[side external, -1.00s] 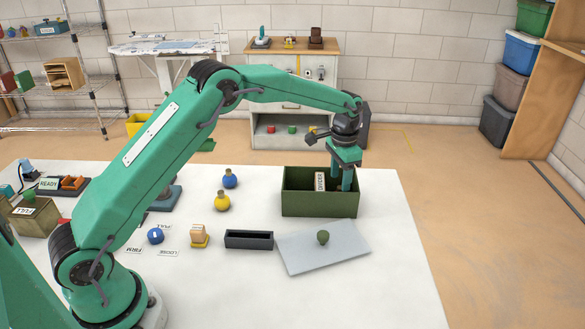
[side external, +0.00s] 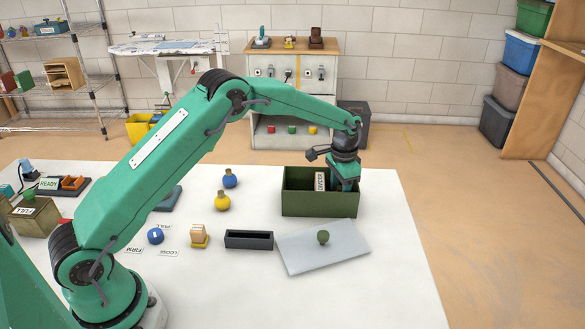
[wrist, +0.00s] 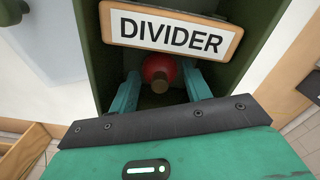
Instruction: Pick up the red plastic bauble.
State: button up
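The red plastic bauble (wrist: 157,67) shows in the wrist view inside the dark green box (side external: 315,205), with its brownish cap towards me. The box wall hides it in the side view. My gripper (wrist: 159,73) reaches down into the right part of the box. Its two teal fingers stand open on either side of the bauble, with small gaps seeming to show between them and it. In the side view the fingertips of my gripper (side external: 346,186) are hidden behind the box's front wall.
A DIVIDER sign (wrist: 172,35) stands in the box close to the bauble; it also shows in the side view (side external: 320,181). A green bauble (side external: 323,237) rests on a grey plate (side external: 345,255) in front. A black tray (side external: 249,239), yellow bauble (side external: 222,202) and blue bauble (side external: 230,179) lie left.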

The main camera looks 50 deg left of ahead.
aim_at(340, 187)
jog(key=c, duration=0.6)
jog(key=shift+r, duration=0.1)
jog(key=shift+r, duration=4.95)
